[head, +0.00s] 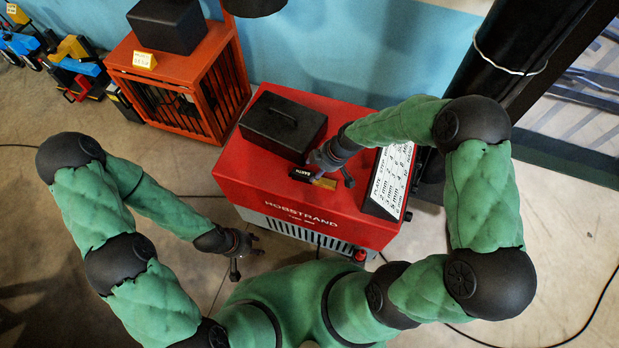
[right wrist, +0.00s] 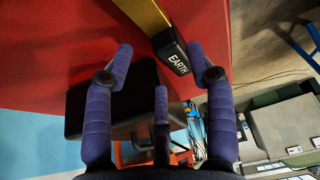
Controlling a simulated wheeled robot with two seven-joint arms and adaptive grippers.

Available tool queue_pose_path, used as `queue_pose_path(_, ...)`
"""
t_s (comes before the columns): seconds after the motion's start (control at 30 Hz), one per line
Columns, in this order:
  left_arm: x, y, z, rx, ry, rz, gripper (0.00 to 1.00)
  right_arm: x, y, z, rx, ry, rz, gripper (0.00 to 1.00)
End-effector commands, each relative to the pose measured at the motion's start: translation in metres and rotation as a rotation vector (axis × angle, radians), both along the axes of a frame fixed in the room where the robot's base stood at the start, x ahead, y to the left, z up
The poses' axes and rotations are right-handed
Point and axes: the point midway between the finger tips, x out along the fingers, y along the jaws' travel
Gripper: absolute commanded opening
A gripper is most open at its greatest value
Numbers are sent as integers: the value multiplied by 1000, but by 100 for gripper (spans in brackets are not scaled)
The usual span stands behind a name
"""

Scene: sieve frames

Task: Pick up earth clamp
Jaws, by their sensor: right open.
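The earth clamp (head: 299,174) has a black block lettered EARTH and a yellow part; it lies on top of the red welding machine (head: 240,171). In the right wrist view, the clamp's black block (right wrist: 171,50) shows between and beyond my right fingertips, nearer the right one. My right gripper (head: 331,178) is open over the clamp and hides part of it; in its wrist view the fingers (right wrist: 160,52) are apart and hold nothing. I cannot tell whether they touch it. My left gripper (head: 246,260) hangs open and empty in front of the machine, low and left.
A black case with a handle (head: 283,124) stands on the machine, close behind the clamp. A sloped white settings panel (head: 389,180) is to the right. An orange cage (head: 185,85) with a black box on top stands at the back left. Cables lie on the floor.

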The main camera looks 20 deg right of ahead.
Motion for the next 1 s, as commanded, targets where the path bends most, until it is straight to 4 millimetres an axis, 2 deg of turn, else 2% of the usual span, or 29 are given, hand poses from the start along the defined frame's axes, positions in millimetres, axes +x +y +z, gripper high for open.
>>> queue_pose_path(0.3,0,0,-19,0,0,0,40,8,20,-38,0,2,2,56)
queue_pose_path(0.57,0,0,-19,0,0,0,40,10,21,-40,0,0,0,56)
queue_pose_path(0.63,0,0,-19,0,0,0,40,10,21,-40,0,0,0,41)
queue_pose_path(0.77,0,0,-19,0,0,0,40,10,21,-40,0,0,0,5)
queue_pose_path(0.8,0,0,-19,0,0,0,40,10,21,-40,0,0,0,0)
queue_pose_path(1.0,0,0,-19,0,0,0,40,10,21,-40,0,-1,0,0)
